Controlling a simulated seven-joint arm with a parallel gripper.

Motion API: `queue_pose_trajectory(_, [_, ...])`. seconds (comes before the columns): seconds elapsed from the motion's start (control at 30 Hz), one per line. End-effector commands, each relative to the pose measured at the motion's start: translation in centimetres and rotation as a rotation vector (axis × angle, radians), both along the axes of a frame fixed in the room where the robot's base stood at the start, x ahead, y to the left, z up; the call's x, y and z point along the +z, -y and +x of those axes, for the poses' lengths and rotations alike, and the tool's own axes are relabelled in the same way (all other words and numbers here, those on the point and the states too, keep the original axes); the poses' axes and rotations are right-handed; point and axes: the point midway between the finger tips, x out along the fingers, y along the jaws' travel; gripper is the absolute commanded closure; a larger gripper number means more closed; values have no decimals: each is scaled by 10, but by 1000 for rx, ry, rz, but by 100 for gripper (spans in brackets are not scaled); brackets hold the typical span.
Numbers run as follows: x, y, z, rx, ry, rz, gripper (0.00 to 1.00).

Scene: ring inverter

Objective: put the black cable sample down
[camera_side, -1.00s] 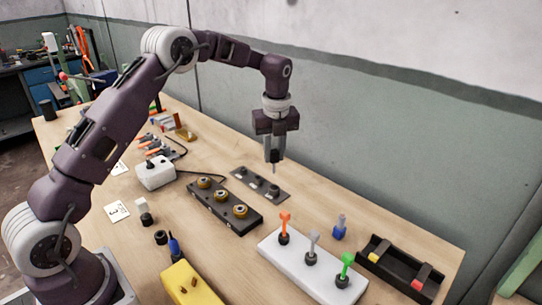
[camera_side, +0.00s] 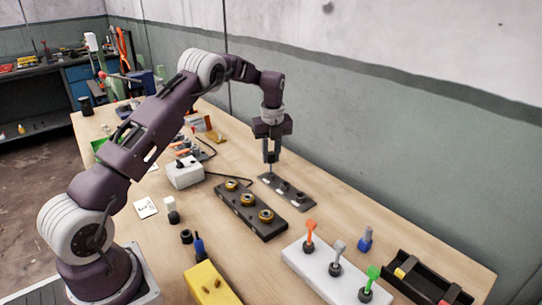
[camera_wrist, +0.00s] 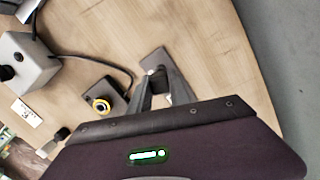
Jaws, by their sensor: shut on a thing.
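My gripper (camera_side: 271,157) points straight down over the far-left end of the dark flat plate (camera_side: 294,193). It is shut on the black cable sample, which is mostly hidden between the fingers. A thin pale tip (camera_side: 270,170) shows below the fingers, at or just above the plate's end. I cannot tell whether it touches. Small dark pieces (camera_side: 284,187) stand farther along the plate. In the wrist view the fingers (camera_wrist: 163,92) reach over the plate (camera_wrist: 156,60), and the sample cannot be made out clearly.
A black block with gold rings (camera_side: 247,199) lies close in front of the plate. A white box with a cable (camera_side: 185,174) stands to the left. A white stand with coloured pegs (camera_side: 335,269) and a black tray (camera_side: 428,277) are at right. Bare wood lies behind the plate.

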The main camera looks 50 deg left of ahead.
Motion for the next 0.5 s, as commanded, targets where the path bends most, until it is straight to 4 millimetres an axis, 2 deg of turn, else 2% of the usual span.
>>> queue_pose_trajectory(0.5, [-9,0,0,1,0,1,100])
